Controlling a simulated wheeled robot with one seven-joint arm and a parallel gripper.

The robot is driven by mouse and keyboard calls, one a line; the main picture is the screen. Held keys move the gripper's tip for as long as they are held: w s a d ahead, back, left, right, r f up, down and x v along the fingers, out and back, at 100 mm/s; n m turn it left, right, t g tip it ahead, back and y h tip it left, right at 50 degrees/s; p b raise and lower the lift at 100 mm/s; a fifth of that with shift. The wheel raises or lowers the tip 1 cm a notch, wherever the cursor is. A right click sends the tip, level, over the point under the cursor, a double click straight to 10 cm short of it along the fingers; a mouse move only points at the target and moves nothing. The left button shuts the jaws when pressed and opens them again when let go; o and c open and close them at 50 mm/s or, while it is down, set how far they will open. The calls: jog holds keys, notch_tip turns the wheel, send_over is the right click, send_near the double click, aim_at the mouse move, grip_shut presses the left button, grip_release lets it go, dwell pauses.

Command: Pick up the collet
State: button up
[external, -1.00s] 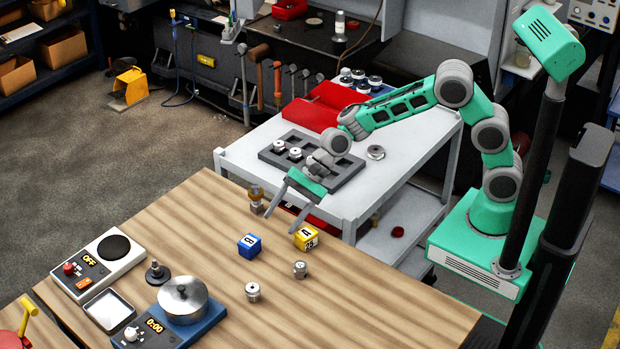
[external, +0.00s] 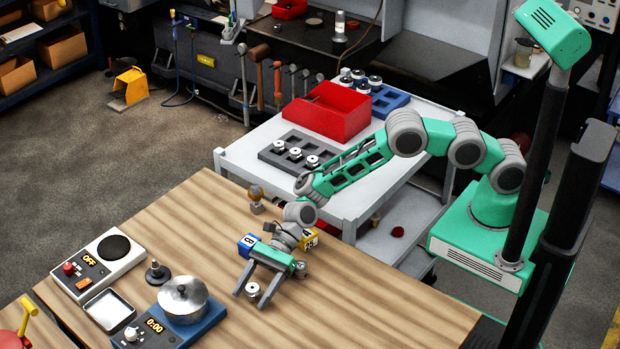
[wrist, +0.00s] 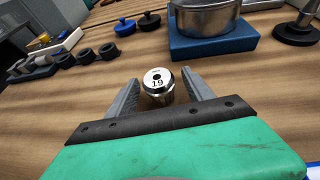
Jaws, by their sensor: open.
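A silver collet (external: 252,290) stands upright on the wooden table. In the wrist view the collet (wrist: 157,86) shows a round top face marked 19. My gripper (external: 250,300) reaches down over it, open, with one finger on each side. In the wrist view both fingers of my gripper (wrist: 159,80) flank the collet, with a visible gap on each side. A second collet-like piece (external: 302,270) stands just right of my gripper. Several similar pieces sit in a grey tray (external: 270,156) on the white cart.
A blue cube (external: 246,244) and a yellow cube (external: 310,239) stand behind my gripper, the yellow one partly hidden. A blue scale with a metal pot (external: 183,297) is to the left. A brass-coloured piece (external: 256,198) is near the far edge. The table front is clear.

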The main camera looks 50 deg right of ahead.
jog(key=shift+c, duration=0.4)
grip_shut()
